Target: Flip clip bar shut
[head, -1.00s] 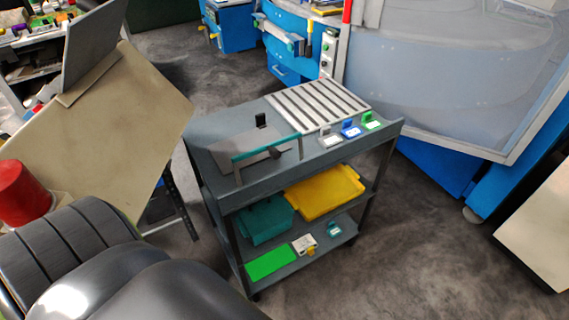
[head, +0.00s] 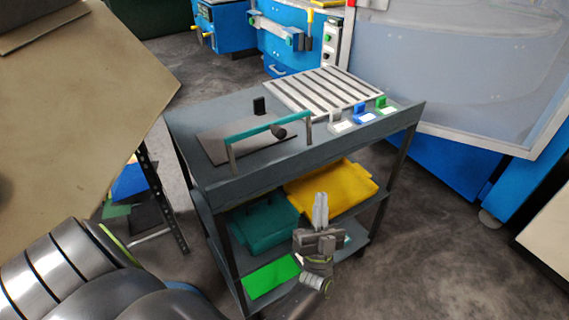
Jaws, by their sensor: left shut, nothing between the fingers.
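The clip bar (head: 262,129) is a teal bar on two grey legs. It stands raised over a dark grey plate (head: 222,148) on the top deck of the cart. A dark rounded knob (head: 278,131) shows by the bar, and a small black upright block (head: 259,105) stands behind the plate. My left gripper (head: 320,198) is shut and empty, fingers pointing up. In the picture it is below and right of the bar, over the cart's lower shelves, apart from the bar. My right gripper is not in view.
The grey cart (head: 355,146) also carries a slatted white rack (head: 318,91) and white, blue and green small clips along its right front. Yellow (head: 335,185) and teal (head: 262,222) bins sit below.

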